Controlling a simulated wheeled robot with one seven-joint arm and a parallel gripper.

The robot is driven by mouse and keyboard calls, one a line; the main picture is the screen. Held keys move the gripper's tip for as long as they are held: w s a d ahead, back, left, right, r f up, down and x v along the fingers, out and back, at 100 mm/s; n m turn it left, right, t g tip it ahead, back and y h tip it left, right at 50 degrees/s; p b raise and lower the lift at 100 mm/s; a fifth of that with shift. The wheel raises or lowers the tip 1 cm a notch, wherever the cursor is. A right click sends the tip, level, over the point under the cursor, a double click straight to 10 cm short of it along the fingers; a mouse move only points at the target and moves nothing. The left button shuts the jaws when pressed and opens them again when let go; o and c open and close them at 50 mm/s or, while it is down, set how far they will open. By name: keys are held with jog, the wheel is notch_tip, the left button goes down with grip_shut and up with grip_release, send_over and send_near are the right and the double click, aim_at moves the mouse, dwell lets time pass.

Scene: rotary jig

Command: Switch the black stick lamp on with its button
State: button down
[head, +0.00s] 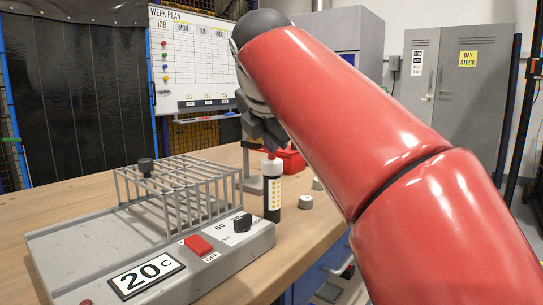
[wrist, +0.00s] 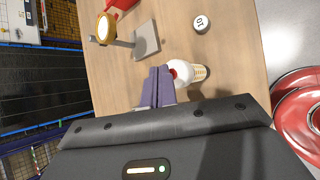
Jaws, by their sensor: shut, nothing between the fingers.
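The black stick lamp (head: 272,205) stands upright on the bench just right of the grey bath unit. It has a dark body, a pale panel with orange dots and a red button (head: 271,156) on top. In the wrist view the lamp's pale panel (wrist: 197,73) and red button (wrist: 173,74) show right beside the fingertips. My gripper (wrist: 160,70) is shut and empty, its fingers together. In the head view it hangs just above the button, partly hidden by my red arm. I cannot tell whether the fingertips touch the button or whether the lamp is lit.
The grey bath unit (head: 75,245) with a wire rack (head: 175,180), red switch (head: 198,244) and dial stands left of the lamp. A red box (head: 292,160) and a grey stand (head: 247,160) are behind it. Small grey weights (head: 306,202) lie to its right.

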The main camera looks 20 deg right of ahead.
jog(key=shift+f, duration=0.25)
dwell(0.4)
jog(key=shift+r, duration=0.2)
jog(key=shift+r+p, duration=0.5)
jog(key=shift+p, duration=0.25)
notch_tip(320, 180, up, 2)
jog(key=p, duration=0.2)
jog(key=shift+r+p, duration=0.25)
jog(key=shift+p, duration=0.15)
notch_tip(320, 180, up, 3)
jog(key=shift+r+p, duration=0.2)
jog(key=shift+p, duration=0.15)
